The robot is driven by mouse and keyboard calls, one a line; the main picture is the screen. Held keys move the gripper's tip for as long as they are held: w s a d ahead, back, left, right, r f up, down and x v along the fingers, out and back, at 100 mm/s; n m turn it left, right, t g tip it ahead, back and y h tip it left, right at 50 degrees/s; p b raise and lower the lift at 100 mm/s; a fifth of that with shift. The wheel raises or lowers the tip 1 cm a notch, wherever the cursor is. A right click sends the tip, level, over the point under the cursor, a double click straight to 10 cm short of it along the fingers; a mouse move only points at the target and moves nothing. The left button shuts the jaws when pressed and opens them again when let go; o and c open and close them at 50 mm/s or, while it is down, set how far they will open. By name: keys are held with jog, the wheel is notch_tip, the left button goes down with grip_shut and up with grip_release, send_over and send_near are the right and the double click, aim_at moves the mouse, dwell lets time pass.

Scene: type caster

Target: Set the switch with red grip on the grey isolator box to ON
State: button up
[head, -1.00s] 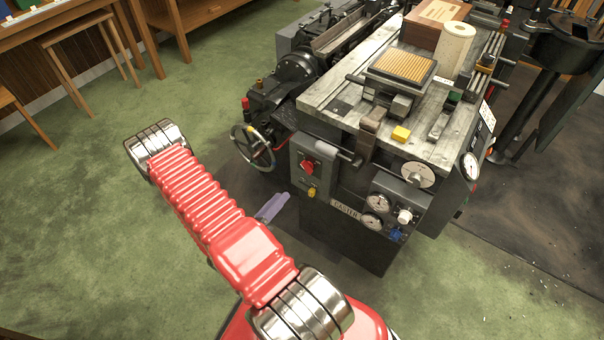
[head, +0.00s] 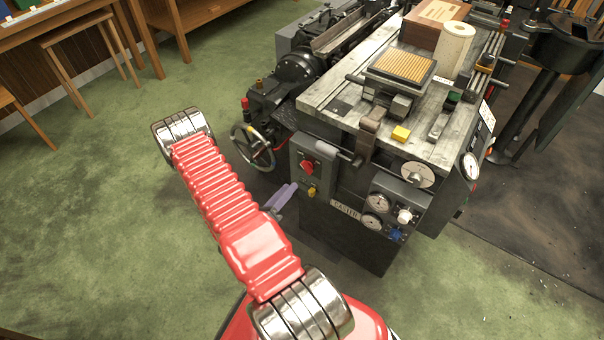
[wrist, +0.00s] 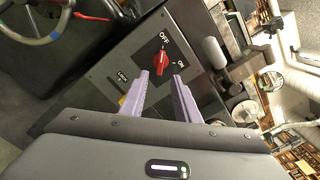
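The grey isolator box (head: 325,160) is on the front of the dark machine. Its red switch grip (head: 307,168) also shows in the wrist view (wrist: 161,63), between the marks OFF, above it, and ON, to its right. The grip's long side lies nearly in line with OFF. My gripper (head: 294,187) has purple fingers and is just in front of and below the box. In the wrist view my gripper (wrist: 160,76) is open and empty, with one fingertip to each side below the red grip. It appears apart from the grip.
A yellow part (head: 312,191) sits low on the box. A handwheel (head: 252,146) is left of the box, and gauges (head: 376,202) with knobs are to its right. A rod (head: 340,150) sticks out near the box's upper right. Green floor is open to the left.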

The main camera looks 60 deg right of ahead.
aim_at(305, 170)
jog(key=shift+s+d, duration=0.25)
jog(key=shift+d, duration=1.25)
jog(key=shift+s+d, duration=0.25)
jog(key=shift+d, duration=1.3)
jog(key=shift+s+d, duration=0.25)
jog(key=shift+d, duration=1.25)
jog(key=shift+c, duration=0.5)
grip_shut()
